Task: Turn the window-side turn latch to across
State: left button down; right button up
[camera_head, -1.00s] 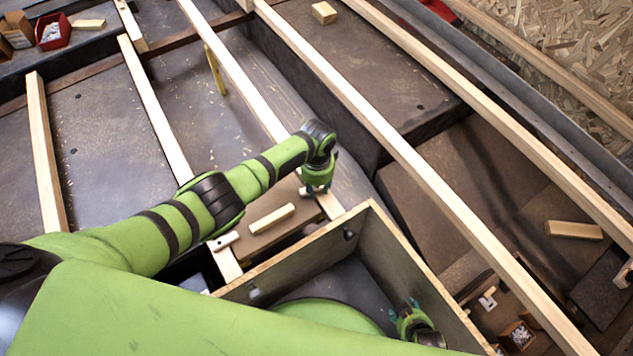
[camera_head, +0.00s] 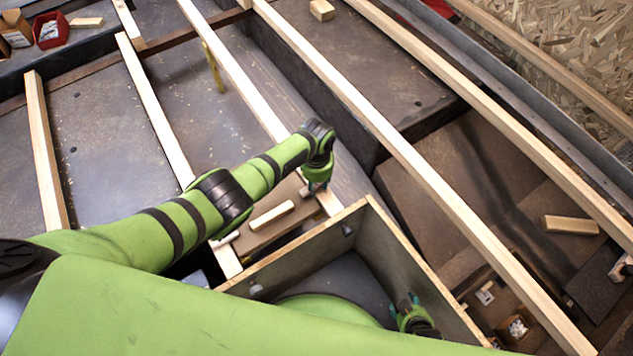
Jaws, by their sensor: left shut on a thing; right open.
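My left gripper (camera_head: 314,190) points down at a pale wooden slat beside the plywood box. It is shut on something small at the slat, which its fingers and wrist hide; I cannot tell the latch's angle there. A white turn latch (camera_head: 226,238) sits on another slat to the left, partly behind my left arm. Another white latch (camera_head: 485,297) shows at the lower right, beyond the box. I cannot tell by sight which is the window-side one. My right gripper (camera_head: 408,303) is open and empty inside the box, at its right side.
The open plywood box (camera_head: 300,258) stands close in front, its walls rising between my grippers. Long wooden slats (camera_head: 400,150) cross the view. Loose wood blocks (camera_head: 272,215) (camera_head: 571,225) lie about. A red bin (camera_head: 51,30) sits at the far upper left.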

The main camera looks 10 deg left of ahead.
aim_at(317, 186)
pick_arm(q)
jog(key=c, duration=0.9)
grip_release()
jog(key=shift+s, duration=0.1)
jog(key=shift+r, duration=0.1)
jog(key=shift+r, duration=0.65)
notch_tip(317, 186, up, 10)
jog(key=shift+r, duration=0.25)
